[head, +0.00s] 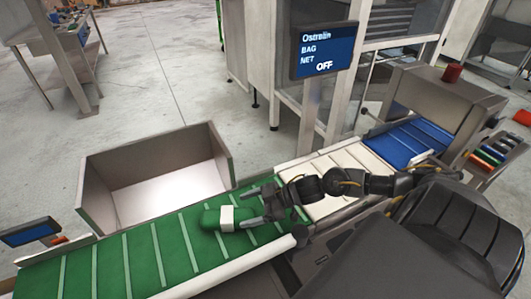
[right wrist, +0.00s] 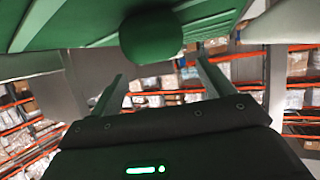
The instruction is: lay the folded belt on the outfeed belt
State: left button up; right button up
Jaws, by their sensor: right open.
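The folded belt (head: 210,219) is a green roll with a white band around it. It lies on the green ribbed conveyor belt (head: 140,246), which I take to be the outfeed belt. My right gripper (head: 246,207) is open just right of the folded belt, its fingers pointing left towards and alongside its near end. In the right wrist view the rounded green end of the folded belt (right wrist: 151,36) shows ahead of the two spread fingers (right wrist: 160,85), with nothing clamped between them. My left gripper is not in view.
An open metal bin (head: 165,157) stands behind the green belt. A white belt section (head: 345,163) and a blue one (head: 412,142) continue to the right. A display (head: 324,50) reading OFF stands on a post behind the line. A rack of coloured items (head: 495,147) is at the far right.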

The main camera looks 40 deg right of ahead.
jog(key=v, duration=0.7)
jog(key=shift+s, duration=0.2)
jog(key=shift+d+r, duration=0.1)
jog(key=shift+r, duration=0.05)
